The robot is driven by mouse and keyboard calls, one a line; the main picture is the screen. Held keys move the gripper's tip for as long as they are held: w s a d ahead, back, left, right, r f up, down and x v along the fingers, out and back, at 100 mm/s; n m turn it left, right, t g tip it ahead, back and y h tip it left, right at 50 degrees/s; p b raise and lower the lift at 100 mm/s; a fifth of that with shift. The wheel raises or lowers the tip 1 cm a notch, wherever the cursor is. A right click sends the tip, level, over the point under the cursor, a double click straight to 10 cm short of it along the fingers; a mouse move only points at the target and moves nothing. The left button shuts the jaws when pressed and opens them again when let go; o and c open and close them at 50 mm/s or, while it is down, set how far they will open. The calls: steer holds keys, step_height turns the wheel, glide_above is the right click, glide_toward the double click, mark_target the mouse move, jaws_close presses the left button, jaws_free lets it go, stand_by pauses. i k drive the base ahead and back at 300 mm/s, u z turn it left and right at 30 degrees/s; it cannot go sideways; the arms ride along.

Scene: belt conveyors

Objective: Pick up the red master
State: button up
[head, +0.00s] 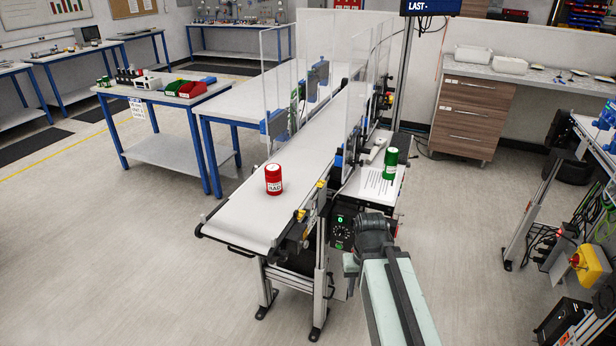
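A red cylinder with a white label, which fits the red master (273,180), stands upright on the near end of the white conveyor belt (240,218). Nothing touches it. A green cylinder (390,163) with a white label stands on a small white side shelf (371,186) to the right of the belt. My arm reaches up from the bottom right of the head view. My gripper (352,264) is at its end, low and to the right of the conveyor, well apart from the red cylinder. Its fingers are too unclear to tell whether they are open or shut.
Clear upright panels (278,80) line the belt behind the red cylinder. A control box (341,229) and yellow-marked fittings sit on the conveyor's right side. Blue-framed tables (165,95) stand at the left. A yellow emergency-stop box (588,262) is at the right. The floor at the front left is clear.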

mark_target(273, 175)
steer(key=z, duration=2.15)
steer(key=k, duration=1.6)
steer(key=u, duration=2.7)
steer(key=i, duration=1.4)
